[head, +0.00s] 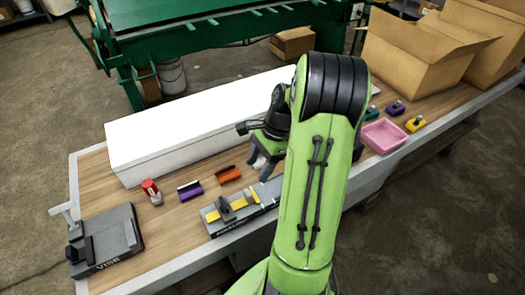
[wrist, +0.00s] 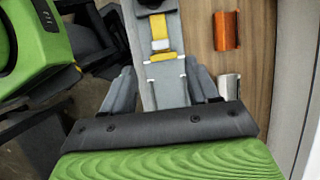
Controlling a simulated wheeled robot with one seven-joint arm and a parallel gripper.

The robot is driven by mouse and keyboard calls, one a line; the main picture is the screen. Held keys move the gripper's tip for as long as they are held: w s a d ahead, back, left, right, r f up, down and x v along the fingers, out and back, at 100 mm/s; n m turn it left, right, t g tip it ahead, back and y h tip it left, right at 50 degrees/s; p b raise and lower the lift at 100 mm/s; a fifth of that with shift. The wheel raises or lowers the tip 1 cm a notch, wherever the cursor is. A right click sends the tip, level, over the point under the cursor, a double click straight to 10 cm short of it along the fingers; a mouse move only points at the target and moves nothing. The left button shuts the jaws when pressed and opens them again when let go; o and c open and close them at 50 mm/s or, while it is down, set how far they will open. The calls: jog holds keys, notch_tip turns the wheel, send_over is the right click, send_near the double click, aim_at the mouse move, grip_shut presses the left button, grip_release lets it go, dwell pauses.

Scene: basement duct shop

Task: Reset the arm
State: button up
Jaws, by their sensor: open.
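My green arm reaches over the workbench (head: 172,215) in the head view. My gripper (head: 263,172) hangs above the bench near the right part of a grey fixture (head: 268,194) with yellow pieces. In the wrist view, the two grey fingers of my gripper (wrist: 162,85) stand wide apart with nothing between them. The grey fixture (wrist: 176,92) with a yellow piece (wrist: 160,44) shows beyond and below them. I cannot tell from these views how high the fingers are above it. My arm hides part of the bench in the head view.
A long white box (head: 190,125) lies along the bench's back. An orange part (head: 228,175), a purple part (head: 190,190), a red can (head: 151,190) and a vise (head: 105,243) are left. A pink bin (head: 385,136) and cardboard boxes (head: 415,60) are right.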

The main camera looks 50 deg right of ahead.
jog(key=shift+p+v, duration=0.35)
jog(key=shift+v, duration=1.5)
